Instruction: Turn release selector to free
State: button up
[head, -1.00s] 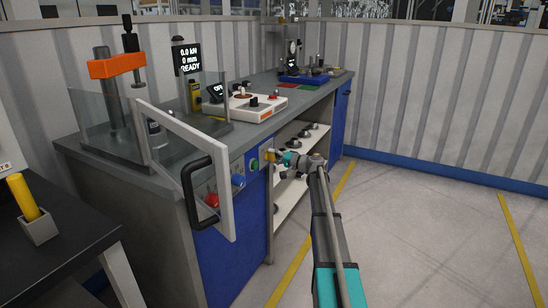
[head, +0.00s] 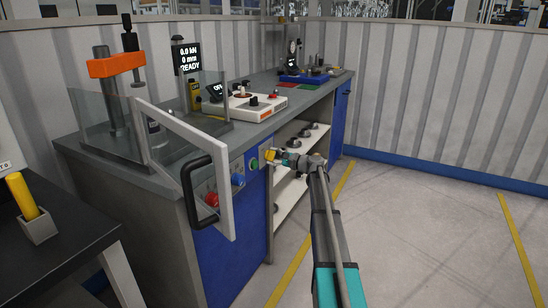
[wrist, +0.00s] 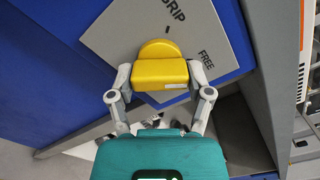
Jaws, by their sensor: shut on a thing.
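The release selector (wrist: 160,72) is a yellow knob with a rounded disc and a raised bar, on a grey plate (wrist: 215,35) in the wrist view. The plate carries a dark "GRIP" label above the knob and a "FREE" label to its right. My gripper (wrist: 161,78) is shut on the bar, one finger at each end.
Left of the selector on the bench front are a green button (head: 254,164), a blue knob (head: 238,180) and a red knob (head: 212,199). A framed clear guard with a black handle (head: 200,187) juts out there. Open shelves (head: 290,185) lie right; the floor beyond is clear.

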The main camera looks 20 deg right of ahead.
jog(key=shift+w+m, duration=0.1)
jog(key=shift+m, duration=0.5)
jog(key=o, duration=1.1)
jog(key=shift+o, duration=0.2)
jog(key=v, duration=1.2)
